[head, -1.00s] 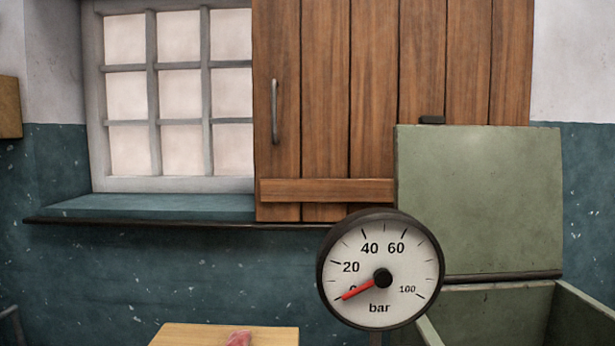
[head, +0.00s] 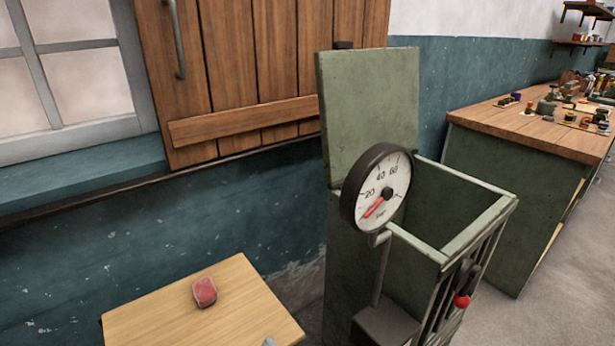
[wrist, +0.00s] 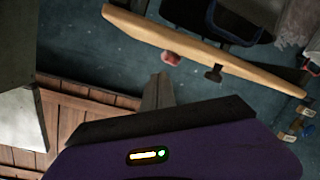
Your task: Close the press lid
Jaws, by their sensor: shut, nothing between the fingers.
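The press is a green box (head: 440,262) with an open top, and its flat green lid (head: 370,110) stands upright at the back, against the wall side. A round gauge (head: 377,194) on a post stands in front of the press and hides part of the lid and opening. Its red needle points near the low end. In the wrist view, my gripper (wrist: 160,78) is shut and empty, its fingers together. A grey-green panel at the left edge of that view may be part of the press; I cannot tell. My gripper touches nothing that I can make out.
A small wooden table (head: 150,315) with a red lump (head: 204,291) stands left of the press. A workbench (head: 540,135) with several small items is at the right. A wooden shutter (head: 270,70) and window are behind. The floor at the right is clear.

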